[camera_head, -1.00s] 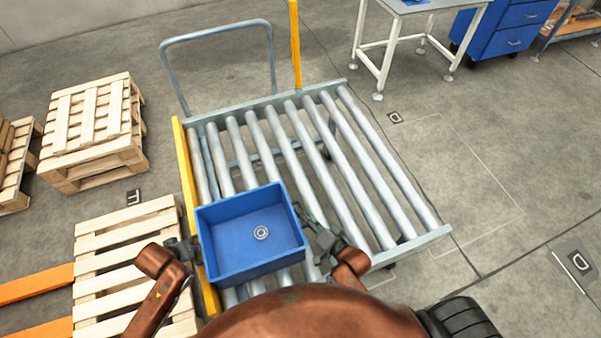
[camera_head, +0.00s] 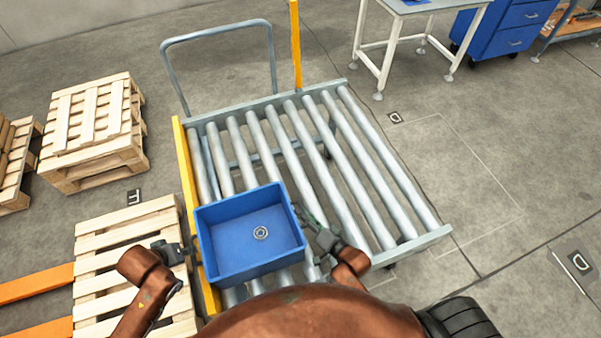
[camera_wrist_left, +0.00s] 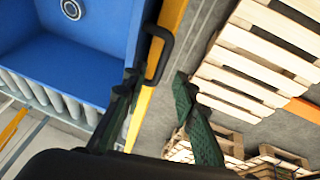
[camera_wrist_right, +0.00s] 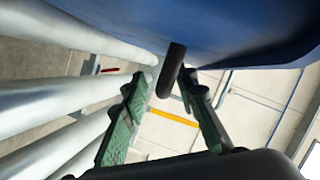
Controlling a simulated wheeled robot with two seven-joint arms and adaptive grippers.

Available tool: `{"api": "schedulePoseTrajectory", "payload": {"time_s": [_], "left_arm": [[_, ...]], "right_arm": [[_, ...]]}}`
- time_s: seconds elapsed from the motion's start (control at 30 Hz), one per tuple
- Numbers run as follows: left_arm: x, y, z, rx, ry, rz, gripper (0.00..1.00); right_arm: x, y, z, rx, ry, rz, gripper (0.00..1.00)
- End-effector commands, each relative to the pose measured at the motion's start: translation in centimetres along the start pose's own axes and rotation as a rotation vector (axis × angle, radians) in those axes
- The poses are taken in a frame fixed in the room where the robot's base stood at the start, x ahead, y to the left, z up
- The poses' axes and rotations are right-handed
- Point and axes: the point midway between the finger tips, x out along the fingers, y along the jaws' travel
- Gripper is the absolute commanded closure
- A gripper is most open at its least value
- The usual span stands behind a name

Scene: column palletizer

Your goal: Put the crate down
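The blue crate (camera_head: 222,262) sits upright on the near left part of the roller conveyor (camera_head: 352,170), with a small metal ring (camera_head: 260,233) on its floor. My left gripper (camera_head: 190,251) is at the crate's left side. In the left wrist view its fingers (camera_wrist_left: 160,82) are spread, with the crate's black handle (camera_wrist_left: 168,42) by the inner finger. My right gripper (camera_head: 305,220) is at the crate's right side. In the right wrist view its fingers (camera_wrist_right: 163,82) are apart, with the other dark handle (camera_wrist_right: 172,68) between their tips, nearer the right finger.
A yellow rail (camera_head: 187,190) runs along the conveyor's left edge. A wooden pallet (camera_head: 112,238) lies left of it by orange forks (camera_head: 38,287); stacked pallets (camera_head: 95,130) stand behind. The rollers behind and right of the crate are clear. A white table (camera_head: 405,10) stands at the back.

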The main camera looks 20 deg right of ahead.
Motion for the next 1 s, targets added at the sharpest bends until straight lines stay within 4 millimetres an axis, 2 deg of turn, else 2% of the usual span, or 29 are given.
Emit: {"api": "schedulePoseTrajectory", "payload": {"time_s": [0.13, 0.23, 0.5, 0.7, 0.83, 1.0], "left_arm": [[-0.6, 0.0, 0.0, 0.0, 0.001, 0.001, 0.74], [-0.6, 0.0, -0.1, 0.0, 0.001, 0.001, 0.74], [-0.6, 0.0, -0.1, 0.0, 0.002, 0.001, 0.74], [-0.6, 0.0, -0.1, 0.001, 0.002, 0.001, 0.74], [-0.6, 0.0, -0.1, 0.001, 0.002, 0.001, 0.74], [-0.6, 0.0, -0.1, 0.0, 0.002, 0.001, 0.74]], "right_arm": [[-0.5, 0.1, 0.0, 0.0, 0.0, 0.001, 0.73], [-1.7, 0.1, 0.0, 0.0, -0.001, 0.002, 0.73], [-7.3, 0.2, 0.1, -0.001, -0.002, 0.003, 0.73], [-10.6, 0.1, 0.0, -0.001, -0.002, 0.003, 0.73], [-11.7, 0.1, 0.0, 0.0, -0.001, 0.001, 0.73], [-12.0, 0.0, 0.0, 0.0, 0.0, 0.0, 0.73]]}}
